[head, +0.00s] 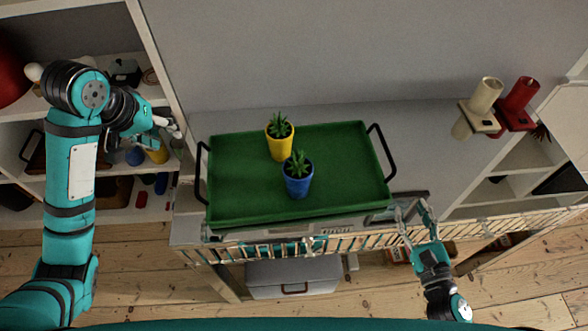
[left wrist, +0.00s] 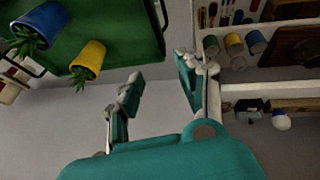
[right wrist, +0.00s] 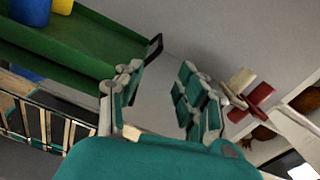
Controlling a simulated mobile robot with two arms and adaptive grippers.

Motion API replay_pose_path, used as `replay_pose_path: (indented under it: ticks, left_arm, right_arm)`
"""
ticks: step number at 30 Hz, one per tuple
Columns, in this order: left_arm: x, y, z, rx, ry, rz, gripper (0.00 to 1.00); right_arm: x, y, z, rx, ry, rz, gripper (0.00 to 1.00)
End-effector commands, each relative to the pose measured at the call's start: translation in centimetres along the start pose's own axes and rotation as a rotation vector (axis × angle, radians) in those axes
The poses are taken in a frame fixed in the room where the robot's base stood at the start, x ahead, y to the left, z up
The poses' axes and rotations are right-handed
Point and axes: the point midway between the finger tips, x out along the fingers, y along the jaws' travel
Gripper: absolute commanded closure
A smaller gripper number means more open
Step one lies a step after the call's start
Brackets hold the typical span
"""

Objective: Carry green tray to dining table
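The green tray (head: 345,165) rests on a grey surface, with a black handle at each short end. A yellow pot (head: 281,147) and a blue pot (head: 298,183), each with a small plant, stand upright on it. My left gripper (head: 176,128) is open and empty, left of the tray and apart from its left handle; the tray (left wrist: 120,22) also shows in the left wrist view. My right gripper (head: 412,212) is open and empty near the tray's front right corner. In the right wrist view the right handle (right wrist: 154,48) is just beyond its left finger.
A slatted rail (head: 350,234) runs along the front of the surface. Shelves with cups and boxes stand at the left (head: 150,205). A cream object (head: 484,100) and a red object (head: 520,100) are at the right. Grey surface behind the tray is clear.

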Motion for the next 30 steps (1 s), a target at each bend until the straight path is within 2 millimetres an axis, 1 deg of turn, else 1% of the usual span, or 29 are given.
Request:
replay_pose_path:
  ticks: [5, 8, 14, 16, 18, 30]
  left_arm:
    - [0.1, 0.1, 0.0, 0.001, 0.000, 0.001, 0.62]
    - [0.6, 0.1, 0.0, 0.000, 0.002, 0.004, 0.62]
    - [2.5, 0.3, 0.0, -0.002, 0.001, 0.010, 0.62]
    - [3.4, 0.2, 0.3, -0.003, -0.007, 0.007, 0.62]
    - [4.9, 0.0, 0.2, 0.000, -0.006, -0.001, 0.62]
    - [12.9, 0.0, 0.1, 0.001, -0.004, 0.001, 0.62]
  right_arm:
    - [0.1, 0.0, 0.1, 0.002, -0.001, -0.001, 0.62]
    - [0.5, -0.1, 0.0, 0.003, -0.001, -0.001, 0.62]
    - [2.5, 0.0, 0.1, 0.003, -0.002, -0.001, 0.62]
    - [3.3, -0.1, 0.1, 0.003, -0.003, -0.001, 0.62]
    - [4.9, -0.1, 0.1, 0.003, -0.004, 0.000, 0.62]
    - [12.9, -0.1, 0.1, 0.003, -0.002, -0.001, 0.62]
